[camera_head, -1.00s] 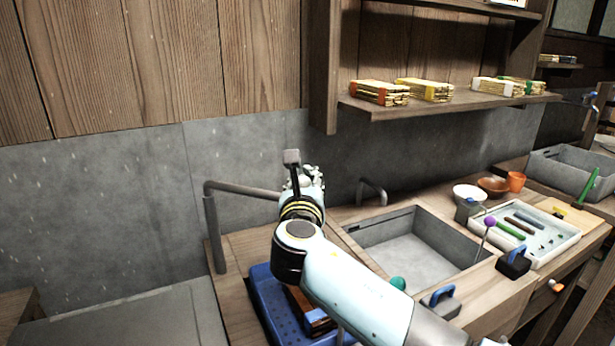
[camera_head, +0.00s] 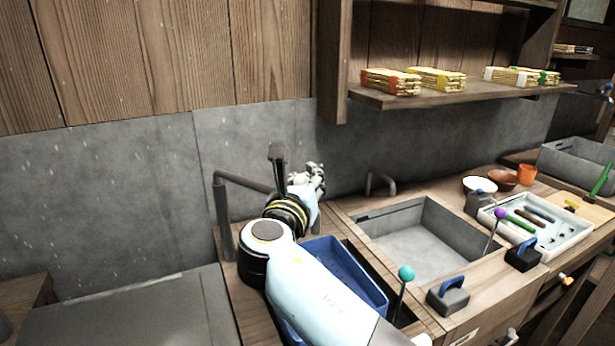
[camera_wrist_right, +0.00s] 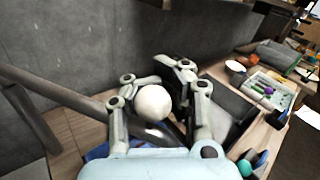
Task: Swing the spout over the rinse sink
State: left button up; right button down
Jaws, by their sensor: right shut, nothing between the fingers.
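The spout is a grey pipe (camera_head: 245,182) on an upright post at the left of the counter. Its arm runs right, and its far end is hidden behind my right arm. In the right wrist view the pipe (camera_wrist_right: 55,92) passes behind my finger links. The rinse sink (camera_head: 420,255) is the grey basin to the right of my right gripper. My right gripper (camera_head: 308,180) is shut and is over the counter near the back wall. A white ball (camera_wrist_right: 152,103) shows among its finger links; I cannot tell whether they touch. My left gripper is out of view.
A blue tray (camera_head: 345,268) lies beneath my right arm. A teal ball on a stick (camera_head: 405,273) and a blue-handled block (camera_head: 448,296) stand at the sink's front. A small tap (camera_head: 380,182) is behind the sink. A white tray (camera_head: 550,240) of tools lies to the right.

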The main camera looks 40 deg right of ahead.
jog(key=c, duration=1.5)
grip_release()
jog(key=shift+s+d, duration=0.1)
jog(key=shift+s, duration=0.1)
jog(key=o, duration=0.5)
jog(key=shift+w, duration=0.1)
notch_tip(320, 180, up, 10)
